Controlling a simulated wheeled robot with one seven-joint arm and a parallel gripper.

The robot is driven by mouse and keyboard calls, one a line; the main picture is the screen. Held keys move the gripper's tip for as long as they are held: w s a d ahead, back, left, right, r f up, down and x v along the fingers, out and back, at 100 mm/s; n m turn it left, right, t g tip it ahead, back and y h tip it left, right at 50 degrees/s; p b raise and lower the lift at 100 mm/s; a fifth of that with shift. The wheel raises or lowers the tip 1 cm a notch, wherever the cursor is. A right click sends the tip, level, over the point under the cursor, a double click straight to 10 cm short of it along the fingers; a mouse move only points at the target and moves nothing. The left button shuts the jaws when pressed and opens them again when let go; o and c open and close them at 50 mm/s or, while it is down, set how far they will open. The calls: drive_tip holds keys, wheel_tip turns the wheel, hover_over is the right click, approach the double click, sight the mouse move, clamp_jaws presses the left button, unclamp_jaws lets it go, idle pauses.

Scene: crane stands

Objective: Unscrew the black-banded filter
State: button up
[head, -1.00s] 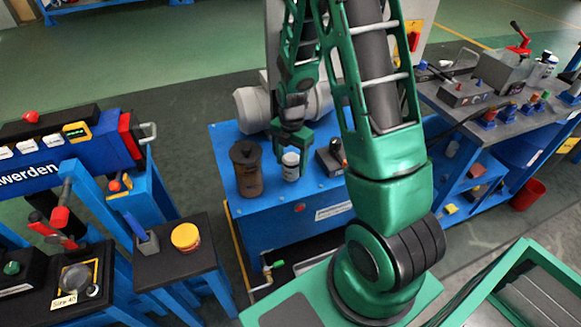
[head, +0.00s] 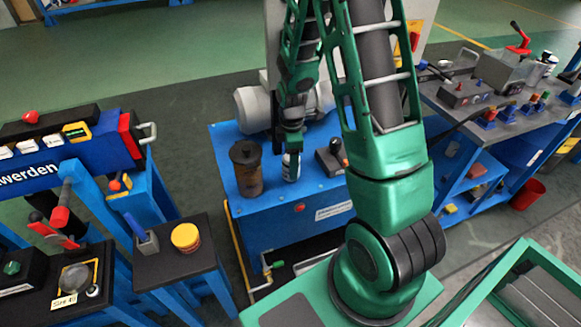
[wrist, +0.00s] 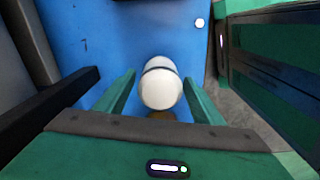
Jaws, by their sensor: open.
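The black-banded filter (head: 291,172) is a small white cylinder standing upright on the blue cabinet top. In the wrist view the filter (wrist: 161,90) shows its white rounded end, with a dark band near its far edge. My gripper (head: 291,148) is directly at the filter in the head view and hides its upper part. In the wrist view my gripper (wrist: 160,98) is open, with one green finger on each side of the filter. Gaps show between the fingers and the filter, so they look apart from it.
A brown lidded canister (head: 246,172) stands close to the left of the filter. A dark control box with a lever (head: 331,160) stands to its right. A grey motor housing (head: 255,108) is behind. The blue cabinet top (head: 315,192) is clear in front.

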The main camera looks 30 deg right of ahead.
drive_tip(key=m, duration=0.4)
drive_tip(key=shift+m, duration=0.4)
drive_tip(key=m, duration=0.5)
drive_tip(key=shift+c, duration=0.3)
drive_tip(key=c, duration=1.1)
drive_tip(key=shift+r, duration=0.1)
drive_tip(key=shift+c, duration=0.2)
drive_tip(key=n, duration=0.5)
drive_tip(key=shift+n, duration=0.3)
